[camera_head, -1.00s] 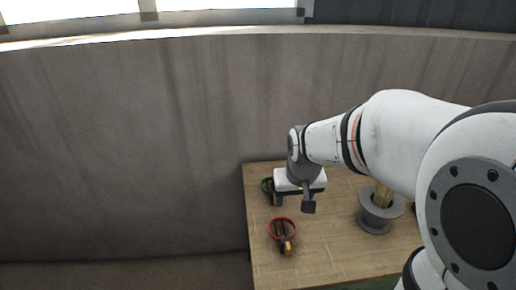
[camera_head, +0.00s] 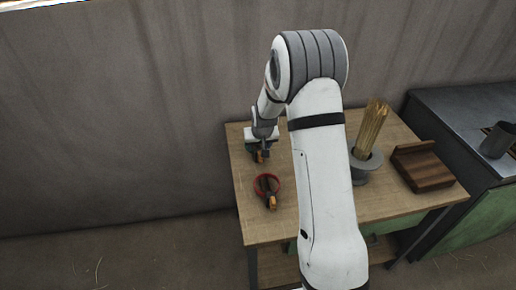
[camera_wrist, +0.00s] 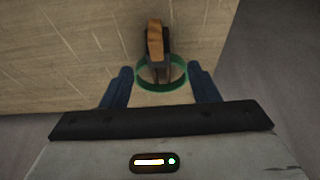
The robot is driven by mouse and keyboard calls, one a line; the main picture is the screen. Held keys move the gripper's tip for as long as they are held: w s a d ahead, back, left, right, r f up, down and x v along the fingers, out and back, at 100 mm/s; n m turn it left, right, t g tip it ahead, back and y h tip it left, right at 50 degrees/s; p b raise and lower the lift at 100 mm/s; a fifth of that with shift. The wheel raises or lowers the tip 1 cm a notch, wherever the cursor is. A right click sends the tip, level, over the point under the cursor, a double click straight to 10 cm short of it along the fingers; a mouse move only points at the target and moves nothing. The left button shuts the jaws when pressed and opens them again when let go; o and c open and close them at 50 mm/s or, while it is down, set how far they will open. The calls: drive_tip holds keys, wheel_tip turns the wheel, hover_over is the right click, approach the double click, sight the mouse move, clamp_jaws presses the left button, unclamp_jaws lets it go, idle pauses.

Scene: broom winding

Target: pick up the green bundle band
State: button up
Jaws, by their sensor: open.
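The green bundle band (camera_wrist: 177,82) is a green ring that shows in the wrist view, lying on the wooden table. A dark clip with an orange-brown handle (camera_wrist: 155,40) is attached at its far side and points away from my gripper. My gripper (camera_wrist: 165,75) is open, with its two blue fingers on the left and right sides of the ring. I cannot tell whether the fingers touch it. In the head view my gripper (camera_head: 262,150) is low at the table's left rear, and the green ring is mostly hidden by it.
A red band (camera_head: 267,183) with a similar handle lies in front of my gripper on the wooden table (camera_head: 262,225). Straw bristles (camera_head: 372,125) stand in a grey spool (camera_head: 365,163). A wall stands behind.

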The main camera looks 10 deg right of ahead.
sight(258, 150)
drive_tip(key=shift+w+p+x, duration=0.2)
drive_tip(key=shift+p+x, duration=0.3)
drive_tip(key=shift+x, duration=1.95)
drive_tip(key=shift+d, duration=0.1)
drive_tip(key=shift+c, duration=0.5)
drive_tip(key=c, duration=1)
drive_tip(key=shift+r, duration=0.1)
